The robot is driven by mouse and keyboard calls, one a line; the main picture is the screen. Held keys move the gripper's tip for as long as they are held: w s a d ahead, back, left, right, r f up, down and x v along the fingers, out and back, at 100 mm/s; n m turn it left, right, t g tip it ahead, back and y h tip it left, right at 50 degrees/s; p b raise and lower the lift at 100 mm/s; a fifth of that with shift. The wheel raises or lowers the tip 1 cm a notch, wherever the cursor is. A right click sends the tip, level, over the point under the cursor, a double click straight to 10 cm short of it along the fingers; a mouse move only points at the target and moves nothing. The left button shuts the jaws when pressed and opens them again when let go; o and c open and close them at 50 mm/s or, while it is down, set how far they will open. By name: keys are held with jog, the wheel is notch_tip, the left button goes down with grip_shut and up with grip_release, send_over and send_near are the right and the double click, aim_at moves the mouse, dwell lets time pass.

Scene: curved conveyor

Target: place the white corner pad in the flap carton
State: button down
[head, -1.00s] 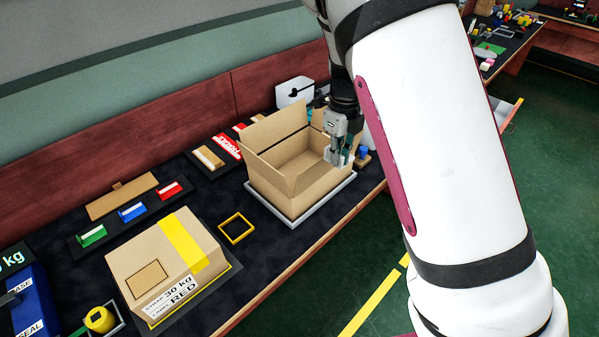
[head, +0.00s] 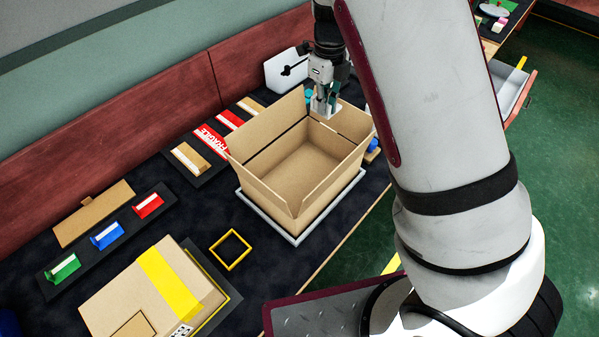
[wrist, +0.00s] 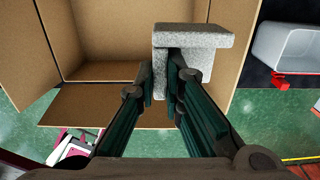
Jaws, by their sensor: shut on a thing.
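My gripper (head: 323,104) is shut on the white corner pad (head: 326,112), at the far right corner of the open flap carton (head: 268,192). In the wrist view the pad (wrist: 190,37) is a pale grey, speckled L-shaped block between the two fingers (wrist: 166,75). The pad overlaps the edge of the carton (wrist: 105,70) in that view. I cannot tell how far it is above or inside the carton. The visible carton floor is empty, and its flaps stand up or out.
The carton stands in a grey tray (head: 269,223). A taped carton (head: 120,290) and a yellow square frame (head: 230,250) lie to the left. Green, blue and red blocks (head: 107,236) sit on a dark strip. A white container (head: 285,70) stands behind.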

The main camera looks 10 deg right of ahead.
jog(key=b, duration=0.7)
send_near(302, 173)
jog(key=d+r, duration=0.5)
jog(key=shift+s+d+f+b, duration=0.1)
jog(key=shift+s+f+b, duration=0.15)
jog(key=shift+f, duration=2.45)
jog(key=shift+s+f+b, duration=0.1)
jog(key=shift+s+f, duration=0.1)
jog(key=shift+f, duration=2.45)
jog(key=c, duration=1.7)
grip_release()
jog(key=shift+f, duration=0.15)
